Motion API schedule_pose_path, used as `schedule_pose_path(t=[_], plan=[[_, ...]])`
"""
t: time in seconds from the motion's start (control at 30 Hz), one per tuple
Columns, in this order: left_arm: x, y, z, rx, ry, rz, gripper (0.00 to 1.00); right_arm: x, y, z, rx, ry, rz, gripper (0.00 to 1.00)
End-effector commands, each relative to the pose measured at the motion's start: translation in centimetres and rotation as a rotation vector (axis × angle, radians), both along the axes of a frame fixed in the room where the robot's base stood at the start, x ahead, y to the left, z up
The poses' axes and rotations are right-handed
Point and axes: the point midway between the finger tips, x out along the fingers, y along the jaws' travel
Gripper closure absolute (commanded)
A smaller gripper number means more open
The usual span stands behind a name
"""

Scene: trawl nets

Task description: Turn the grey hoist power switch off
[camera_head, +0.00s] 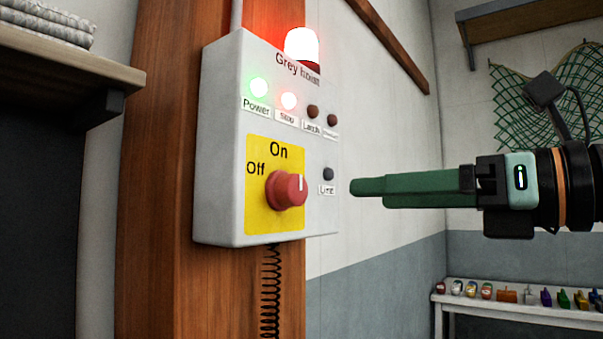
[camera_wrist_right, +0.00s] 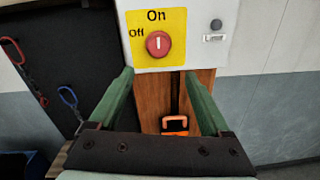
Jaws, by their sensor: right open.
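The grey hoist control box (camera_head: 221,140) is fixed to a wooden post. Its red rotary power switch (camera_head: 287,190) sits on a yellow plate (camera_head: 258,222) marked On at the top and Off at the left. The knob's white mark points up, toward On. The switch also shows in the right wrist view (camera_wrist_right: 158,44), beyond the fingertips. My right gripper (camera_head: 352,187) has green fingers and is to the right of the switch, apart from it. In the right wrist view its fingers (camera_wrist_right: 158,78) are spread with nothing between them. My left gripper is out of view.
A red beacon (camera_head: 302,46) and a green Power lamp (camera_head: 259,87) are lit on the box. A coiled cable (camera_head: 270,290) hangs below. A shelf with folded cloth (camera_head: 45,22) is at left; a bench with small items (camera_head: 510,313) is at lower right.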

Motion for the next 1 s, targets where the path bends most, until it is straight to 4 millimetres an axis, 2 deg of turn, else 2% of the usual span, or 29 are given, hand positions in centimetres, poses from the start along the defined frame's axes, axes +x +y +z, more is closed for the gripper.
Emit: schedule_pose_path(t=[0.07,0.23,0.7,1.0], plan=[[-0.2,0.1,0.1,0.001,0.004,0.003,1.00,-0.4,0.0,1.0,0.006,0.000,-0.002,0.18],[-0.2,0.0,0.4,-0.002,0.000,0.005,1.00,0.0,0.9,1.2,0.010,0.006,0.001,0.18],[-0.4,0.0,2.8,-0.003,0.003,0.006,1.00,5.6,7.8,1.3,0.009,0.006,0.001,0.18],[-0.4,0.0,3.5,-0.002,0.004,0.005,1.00,7.2,9.7,1.1,0.010,0.003,-0.001,0.18]])
